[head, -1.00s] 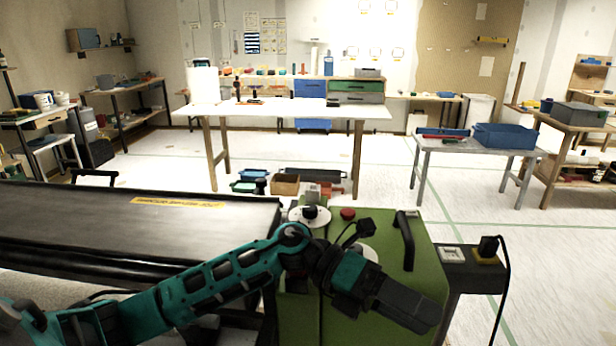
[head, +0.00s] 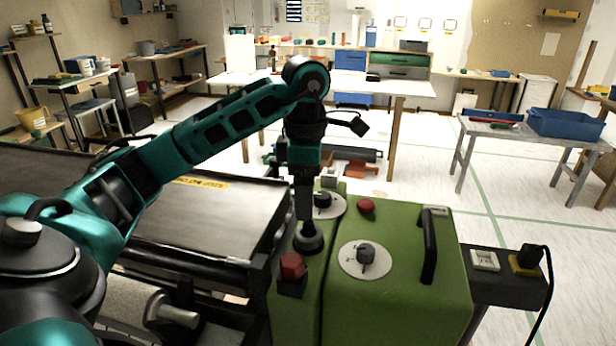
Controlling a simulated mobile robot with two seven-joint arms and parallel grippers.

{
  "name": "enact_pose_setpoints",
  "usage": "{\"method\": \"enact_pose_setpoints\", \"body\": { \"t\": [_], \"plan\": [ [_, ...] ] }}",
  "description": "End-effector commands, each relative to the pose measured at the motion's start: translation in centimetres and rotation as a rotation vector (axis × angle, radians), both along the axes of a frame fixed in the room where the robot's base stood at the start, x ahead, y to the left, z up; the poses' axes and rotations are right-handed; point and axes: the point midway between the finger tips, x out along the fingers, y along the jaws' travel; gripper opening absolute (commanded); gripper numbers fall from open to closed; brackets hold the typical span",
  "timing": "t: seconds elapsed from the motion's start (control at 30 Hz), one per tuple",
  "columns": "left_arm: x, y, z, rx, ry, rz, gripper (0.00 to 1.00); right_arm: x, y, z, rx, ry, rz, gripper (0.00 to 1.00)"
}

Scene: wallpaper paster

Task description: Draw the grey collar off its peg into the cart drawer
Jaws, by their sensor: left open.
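I cannot pick out the grey collar or its peg with certainty, and no cart drawer shows clearly. A grey metal cylinder end (head: 172,314) sticks out under the pasting machine's bed at the lower left. My left gripper (head: 305,216) is open and points straight down over the green machine housing (head: 400,295). Its tips are just above a round black knob (head: 308,240); whether they touch it is unclear. No held object shows in it. My right gripper is not in view.
The black machine bed (head: 215,225) lies left. A blue bin (head: 565,123) stands on a grey table at right. Floor between is clear.

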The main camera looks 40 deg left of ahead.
Motion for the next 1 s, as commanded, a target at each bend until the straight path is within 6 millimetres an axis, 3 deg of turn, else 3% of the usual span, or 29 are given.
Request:
{"method": "enact_pose_setpoints", "body": {
  "t": [0.03, 0.2, 0.4, 0.6, 0.87, 1.0],
  "plan": [
    [-0.1, 0.0, -1.4, -0.001, 0.004, -0.001, 0.86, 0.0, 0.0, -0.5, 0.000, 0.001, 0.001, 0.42],
    [-0.1, -0.1, -4.5, -0.002, 0.002, -0.001, 0.86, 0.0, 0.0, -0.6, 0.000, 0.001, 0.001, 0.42],
    [0.0, -0.1, -7.4, -0.003, 0.000, -0.001, 0.86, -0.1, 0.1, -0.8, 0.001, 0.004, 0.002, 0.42],
    [0.0, -0.1, -8.6, -0.002, -0.002, -0.002, 0.86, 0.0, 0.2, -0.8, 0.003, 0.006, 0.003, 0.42],
    [0.0, -0.1, -8.7, -0.002, -0.002, -0.002, 0.86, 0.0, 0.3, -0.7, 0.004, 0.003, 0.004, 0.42],
    [0.0, -0.1, -8.7, -0.003, -0.003, -0.001, 0.76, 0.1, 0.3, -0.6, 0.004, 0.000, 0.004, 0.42]
  ]
}}
